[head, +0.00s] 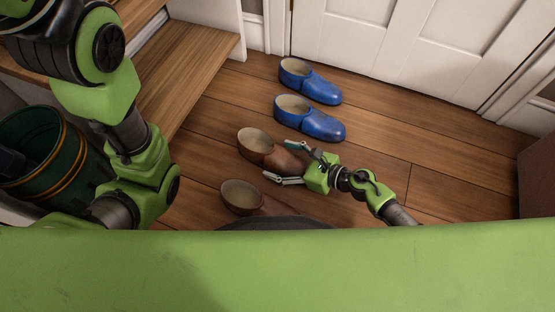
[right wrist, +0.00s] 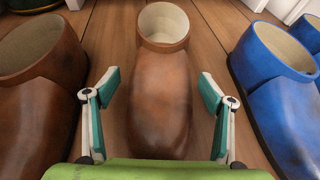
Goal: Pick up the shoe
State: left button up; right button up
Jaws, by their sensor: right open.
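A brown shoe (head: 254,142) lies on the wooden floor below the two blue shoes in the head view. In the right wrist view the same brown shoe (right wrist: 160,95) is in the middle, its opening pointing away from me. My right gripper (head: 279,160) is open, one finger on each side of this shoe's front part, with gaps visible; it also shows in the right wrist view (right wrist: 160,85). A second brown shoe (head: 241,197) is nearer my body, partly hidden. My left arm shows at the left, but its gripper does not.
Two blue shoes, the farther (head: 310,82) and the nearer (head: 309,120), stand toward the white door (head: 400,45). A green bin (head: 40,150) and a wooden step (head: 190,70) are at the left. The floor (head: 440,150) on the right is clear.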

jog(key=c, duration=1.4)
jog(key=shift+o, duration=0.2)
jog(key=shift+r, duration=0.1)
